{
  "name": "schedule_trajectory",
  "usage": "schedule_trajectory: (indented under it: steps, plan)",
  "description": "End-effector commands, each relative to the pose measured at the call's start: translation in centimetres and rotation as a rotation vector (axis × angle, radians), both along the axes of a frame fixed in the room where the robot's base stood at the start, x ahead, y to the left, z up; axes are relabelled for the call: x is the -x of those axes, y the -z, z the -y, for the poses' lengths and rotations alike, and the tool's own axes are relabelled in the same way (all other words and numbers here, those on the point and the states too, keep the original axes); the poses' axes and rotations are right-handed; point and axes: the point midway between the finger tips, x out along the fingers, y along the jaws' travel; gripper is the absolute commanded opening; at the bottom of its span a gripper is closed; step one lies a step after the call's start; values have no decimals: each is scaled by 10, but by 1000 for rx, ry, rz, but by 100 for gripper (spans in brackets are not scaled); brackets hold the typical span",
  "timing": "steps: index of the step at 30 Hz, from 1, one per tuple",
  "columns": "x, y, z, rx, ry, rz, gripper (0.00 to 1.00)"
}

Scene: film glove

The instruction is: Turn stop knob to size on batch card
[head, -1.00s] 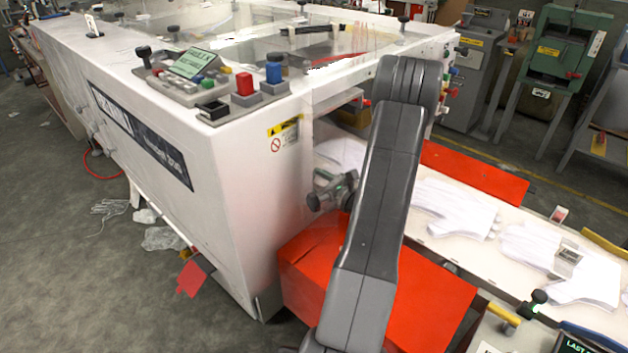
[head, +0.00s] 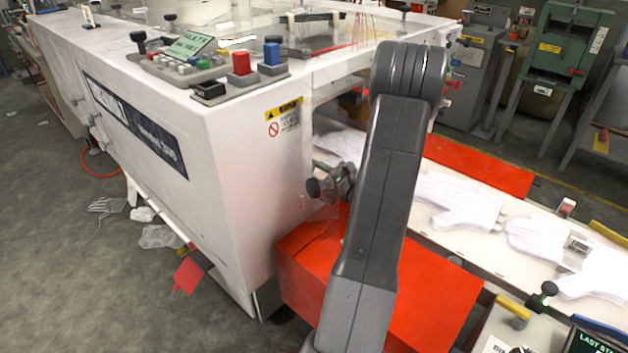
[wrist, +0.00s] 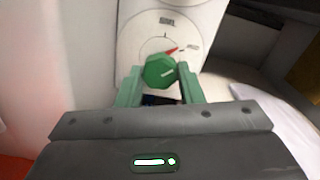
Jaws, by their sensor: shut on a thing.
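The stop knob (wrist: 160,71) is green, with a pale line on its face, and sits on a white dial plate (wrist: 137,30) in the wrist view. A red pointer (wrist: 170,51) beside it points up and right, toward a small mark at the plate's right. The dial lettering is too blurred to read. My gripper (wrist: 160,76) has its green fingers on either side of the knob, shut on it. In the head view my arm hides the knob and dial. I cannot make out a batch card for certain.
The big white machine (head: 225,190) stands left of my arm. A red box (head: 310,262) is low by its end. A white conveyor (head: 465,255) with several white gloves (head: 455,203) runs to the right. A screen (head: 592,342) and green-lit button stand at the lower right.

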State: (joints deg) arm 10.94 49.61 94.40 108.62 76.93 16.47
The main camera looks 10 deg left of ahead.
Motion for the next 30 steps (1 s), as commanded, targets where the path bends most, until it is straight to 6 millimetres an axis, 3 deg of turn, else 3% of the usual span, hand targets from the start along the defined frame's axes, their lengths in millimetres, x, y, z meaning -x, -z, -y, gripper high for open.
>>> schedule_trajectory:
  steps: [1, 18, 30]
  plan:
    - [0, 8, 0, 23, 0, 41, 11]
    - [0, 7, 0, 312, 0, 476, 11]
    - [-1, 2, 1, 434, -2, 656, 11]
